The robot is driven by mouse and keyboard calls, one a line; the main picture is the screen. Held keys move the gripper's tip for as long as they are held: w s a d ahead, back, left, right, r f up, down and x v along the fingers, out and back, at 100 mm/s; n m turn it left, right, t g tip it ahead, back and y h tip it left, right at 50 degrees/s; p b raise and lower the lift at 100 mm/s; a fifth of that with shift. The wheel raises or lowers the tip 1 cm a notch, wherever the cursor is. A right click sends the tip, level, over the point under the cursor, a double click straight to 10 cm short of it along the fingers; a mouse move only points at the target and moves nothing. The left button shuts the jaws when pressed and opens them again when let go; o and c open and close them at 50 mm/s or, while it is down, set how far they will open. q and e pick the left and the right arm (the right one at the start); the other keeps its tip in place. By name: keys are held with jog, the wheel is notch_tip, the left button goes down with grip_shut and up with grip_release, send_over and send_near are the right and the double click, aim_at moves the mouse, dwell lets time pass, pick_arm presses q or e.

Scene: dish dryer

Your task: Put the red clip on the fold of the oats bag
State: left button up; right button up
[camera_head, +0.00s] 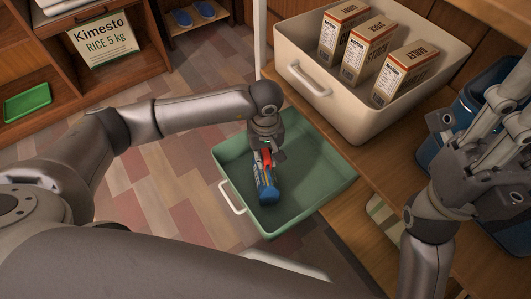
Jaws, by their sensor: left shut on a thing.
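My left gripper (266,153) reaches down into the green tray (320,165). It is shut on the small red clip (266,158), which shows between its fingers. A small blue bag with pale print (268,187), which looks like the oats bag, lies in the tray just below the clip. The gripper hides the bag's upper end and its fold, so I cannot tell whether the clip sits on the fold or only touches the bag. My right gripper (508,95) is at the right edge, over the blue bin; its fingertips are not clear enough to read.
A cream bin (318,105) with several upright cartons (370,48) stands behind the tray on the wooden surface. A blue bin (436,140) is at the right. Shelves at the left hold a rice bag (103,38) and a small green tray (27,103).

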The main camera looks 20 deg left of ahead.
pick_arm(q)
jog(key=shift+f+b, duration=0.35)
jog(key=shift+f, duration=0.15)
dwell(0.4)
jog(key=shift+f, duration=0.15)
jog(key=o, duration=0.8)
notch_tip(320, 180, up, 11)
jog(key=shift+f, duration=0.1)
jog(key=shift+r, duration=0.65)
